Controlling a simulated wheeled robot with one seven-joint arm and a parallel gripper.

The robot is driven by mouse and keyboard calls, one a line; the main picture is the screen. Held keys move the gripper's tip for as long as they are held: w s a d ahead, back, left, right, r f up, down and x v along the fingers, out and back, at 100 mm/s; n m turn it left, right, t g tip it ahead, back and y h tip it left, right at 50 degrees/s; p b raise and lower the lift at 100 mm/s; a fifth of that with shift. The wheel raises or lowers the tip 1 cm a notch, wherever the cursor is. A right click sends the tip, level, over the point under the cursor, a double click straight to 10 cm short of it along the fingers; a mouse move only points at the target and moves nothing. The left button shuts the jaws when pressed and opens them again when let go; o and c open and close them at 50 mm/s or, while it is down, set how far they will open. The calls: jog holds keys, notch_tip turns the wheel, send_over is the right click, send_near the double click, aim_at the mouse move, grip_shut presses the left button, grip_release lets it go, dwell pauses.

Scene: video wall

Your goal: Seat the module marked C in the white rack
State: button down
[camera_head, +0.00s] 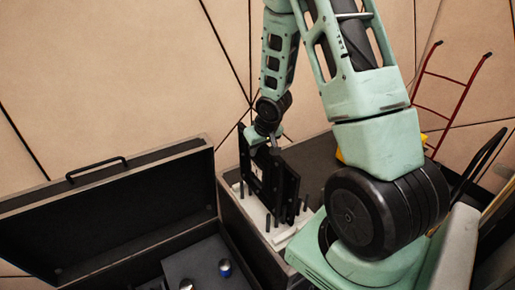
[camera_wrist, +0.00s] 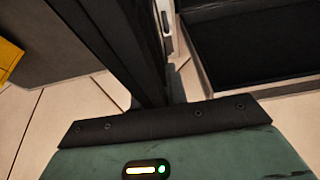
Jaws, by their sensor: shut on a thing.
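My gripper (camera_head: 264,143) is shut on the top edge of a tall black module (camera_head: 271,182). The module hangs roughly upright over the white rack (camera_head: 248,208), a white base with several short black posts. I cannot read any mark on the module, so I cannot tell whether it is C. Its lower edge is among the posts, but I cannot tell whether it touches the base. In the wrist view, the dark module (camera_wrist: 112,42) stretches away from the gripper's black palm. The fingertips are hidden there.
The rack stands on a dark-topped crate or bench (camera_head: 318,160). An open black case (camera_head: 110,215) with a raised lid is at left, holding small cylinders (camera_head: 225,268). A red hand truck (camera_head: 455,90) leans by the wall at right. Something yellow (camera_wrist: 9,60) shows at left in the wrist view.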

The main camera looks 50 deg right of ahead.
jog(key=shift+f+b, duration=3.3)
jog(key=shift+f, duration=0.75)
jog(key=shift+f+b, duration=0.4)
jog(key=shift+f, duration=0.15)
jog(key=c, duration=0.8)
grip_release()
jog(key=shift+c, duration=0.2)
notch_tip(320, 180, up, 8)
jog(key=p, duration=0.8)
send_over(257, 170)
jog(key=d, duration=0.1)
jog(key=shift+w, duration=0.35)
